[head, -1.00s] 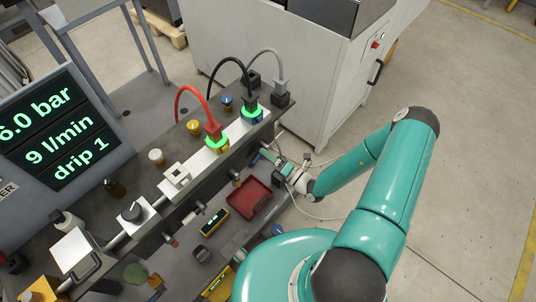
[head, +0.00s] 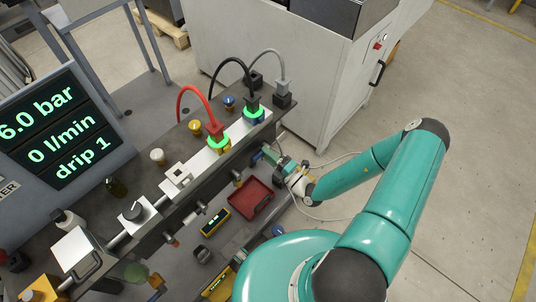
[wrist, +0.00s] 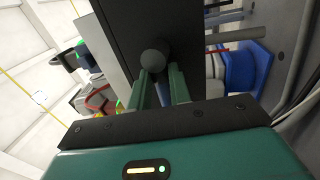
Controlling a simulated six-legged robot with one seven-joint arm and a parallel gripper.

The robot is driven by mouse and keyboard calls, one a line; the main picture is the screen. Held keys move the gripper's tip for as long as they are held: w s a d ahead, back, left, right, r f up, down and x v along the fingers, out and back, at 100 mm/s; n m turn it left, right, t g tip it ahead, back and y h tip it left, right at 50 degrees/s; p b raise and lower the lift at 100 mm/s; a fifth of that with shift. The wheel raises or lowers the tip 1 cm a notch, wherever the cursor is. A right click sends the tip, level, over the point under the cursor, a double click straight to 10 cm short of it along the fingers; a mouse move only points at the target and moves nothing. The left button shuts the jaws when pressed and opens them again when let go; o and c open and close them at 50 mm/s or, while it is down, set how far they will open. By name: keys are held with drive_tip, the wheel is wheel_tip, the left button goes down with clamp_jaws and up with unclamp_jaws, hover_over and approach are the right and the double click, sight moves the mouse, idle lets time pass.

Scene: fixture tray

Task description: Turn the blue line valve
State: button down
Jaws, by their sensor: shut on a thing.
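In the wrist view my gripper (wrist: 163,76) is shut on a dark, round-ended valve handle (wrist: 154,56), which sits between the fingertips against the black block. I take this handle for the blue line valve's; in the head view it is hidden by the gripper and block edge. The display (head: 60,135) reads 6.0 bar, 0 l/min and drip 1.
Below the block are a red tray (head: 250,197) and a yellow meter (head: 215,221). A grey cabinet (head: 300,80) stands behind. Open floor lies to the right.

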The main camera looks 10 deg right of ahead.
drive_tip(key=shift+s, duration=0.1)
drive_tip(key=c, duration=1.3)
unclamp_jaws()
drive_tip(key=shift+d, duration=0.1)
drive_tip(key=v, duration=1.3)
drive_tip(key=shift+s+d, duration=0.15)
drive_tip(key=shift+s, duration=0.15)
